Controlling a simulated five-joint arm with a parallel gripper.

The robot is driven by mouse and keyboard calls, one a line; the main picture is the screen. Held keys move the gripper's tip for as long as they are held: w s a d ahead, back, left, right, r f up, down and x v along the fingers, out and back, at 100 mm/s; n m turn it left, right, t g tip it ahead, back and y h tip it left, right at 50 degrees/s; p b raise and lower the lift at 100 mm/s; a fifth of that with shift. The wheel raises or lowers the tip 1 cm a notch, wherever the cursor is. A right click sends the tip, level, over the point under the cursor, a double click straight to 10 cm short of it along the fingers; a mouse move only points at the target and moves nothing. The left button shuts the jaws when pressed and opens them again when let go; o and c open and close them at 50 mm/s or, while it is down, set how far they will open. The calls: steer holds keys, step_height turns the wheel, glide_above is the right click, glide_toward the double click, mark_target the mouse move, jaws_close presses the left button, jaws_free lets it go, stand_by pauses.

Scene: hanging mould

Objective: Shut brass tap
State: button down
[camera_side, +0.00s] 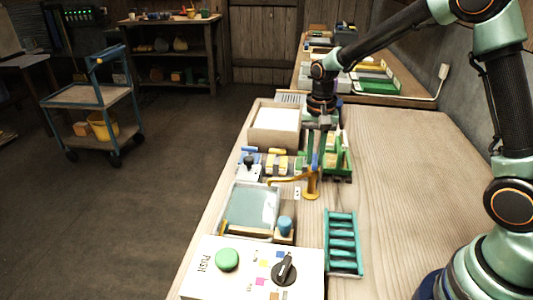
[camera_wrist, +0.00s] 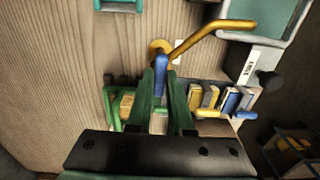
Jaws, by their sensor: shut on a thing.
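The brass tap (camera_side: 311,186) stands on the wooden bench, its curved spout pointing left towards a tray of water (camera_side: 252,207). In the wrist view the brass spout (camera_wrist: 212,32) runs to the upper right. The tap's blue lever (camera_wrist: 161,77) lies between the green fingers of my gripper (camera_wrist: 161,88), which is shut on it. In the side view my gripper (camera_side: 320,140) reaches down from above and behind the tap. The lever (camera_side: 315,160) is partly hidden there by the fingers, and its exact angle is hard to tell.
A green crate (camera_side: 340,168) stands close behind the tap. A teal rack (camera_side: 342,243) and a white panel with a green button (camera_side: 227,260) are in front. The bench at right is bare.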

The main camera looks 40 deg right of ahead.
mark_target(315, 159)
steer(key=shift+r, duration=0.15)
steer(key=c, duration=0.8)
jaws_free()
step_height(315, 159, up, 12)
steer(key=s+n+t, duration=0.2)
steer(key=s+n, duration=0.1)
steer(key=s, duration=0.1)
steer(key=s+a+r+n+t, duration=0.1)
steer(key=s+n, duration=0.2)
steer(key=s, duration=0.2)
steer(key=s+r+n+t, duration=0.1)
steer(key=s+n+t, duration=0.1)
steer(key=s, duration=0.3)
steer(key=shift+s+a+n+t, duration=0.15)
steer(key=shift+a+n+t, duration=0.15)
steer(key=shift+a+n, duration=0.15)
